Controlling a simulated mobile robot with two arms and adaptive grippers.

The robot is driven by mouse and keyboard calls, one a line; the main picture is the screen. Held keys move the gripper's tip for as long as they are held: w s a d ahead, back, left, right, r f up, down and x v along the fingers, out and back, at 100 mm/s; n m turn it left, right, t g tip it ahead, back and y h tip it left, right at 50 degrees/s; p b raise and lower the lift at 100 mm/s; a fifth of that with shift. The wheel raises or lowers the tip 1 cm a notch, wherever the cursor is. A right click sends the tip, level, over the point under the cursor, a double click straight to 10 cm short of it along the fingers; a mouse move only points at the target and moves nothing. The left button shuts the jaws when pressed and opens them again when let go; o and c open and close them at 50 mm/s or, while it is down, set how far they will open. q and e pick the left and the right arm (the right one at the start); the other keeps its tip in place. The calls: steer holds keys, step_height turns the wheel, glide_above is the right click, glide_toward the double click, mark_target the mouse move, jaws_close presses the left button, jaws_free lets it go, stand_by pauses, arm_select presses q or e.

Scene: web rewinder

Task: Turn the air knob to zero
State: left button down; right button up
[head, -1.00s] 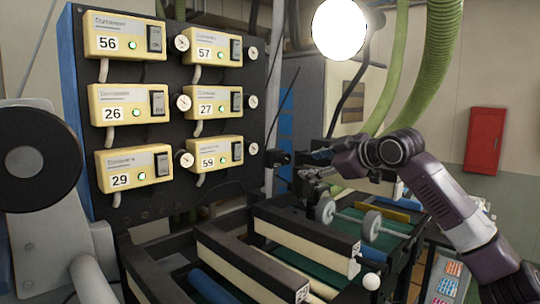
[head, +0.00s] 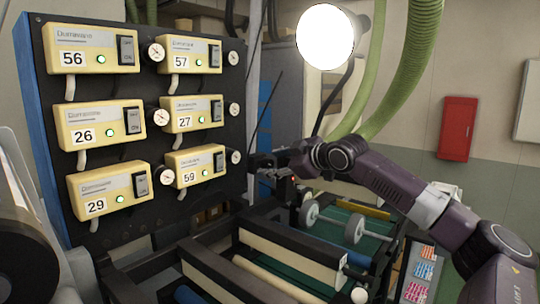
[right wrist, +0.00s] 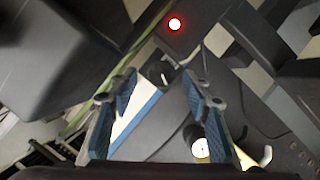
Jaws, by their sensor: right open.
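In the right wrist view a black round knob (right wrist: 160,73), perhaps the air knob, shows just beyond and between the fingertips. I cannot read its setting. A round white-faced gauge (right wrist: 200,148) is lower, near the right finger. My right gripper (right wrist: 160,88) is open, with blue-padded fingers apart and nothing seen held between them. In the head view my right gripper (head: 264,166) is beside the lower right of the control panel (head: 140,85); the knob cannot be made out there. My left gripper is not in view.
A red light (right wrist: 174,24) glows beyond the knob. Yellow controller boxes (head: 190,110) and small gauges (head: 156,52) cover the panel. Rollers (head: 309,213) and machine bars (head: 290,245) lie below my right arm. Green hoses (head: 405,80) hang behind it.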

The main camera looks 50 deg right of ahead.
steer(key=shift+w+d+f+p, duration=0.1)
steer(key=shift+w+f+p, duration=0.15)
steer(key=shift+w+p, duration=0.4)
steer(key=shift+w, duration=0.1)
steer(key=shift+w+f, duration=0.1)
steer(key=shift+w, duration=0.05)
steer(key=shift+c, duration=0.4)
steer(key=c, duration=1.1)
steer(key=shift+o, duration=0.2)
steer(key=shift+n, duration=0.5)
steer(key=shift+a+f+n+t+h+b, duration=0.2)
steer(key=shift+n+t+h+b, duration=0.3)
steer(key=shift+n+h+b, duration=0.4)
steer(key=shift+r+n+b, duration=0.1)
steer(key=shift+n+b, duration=0.3)
steer(key=shift+n, duration=0.3)
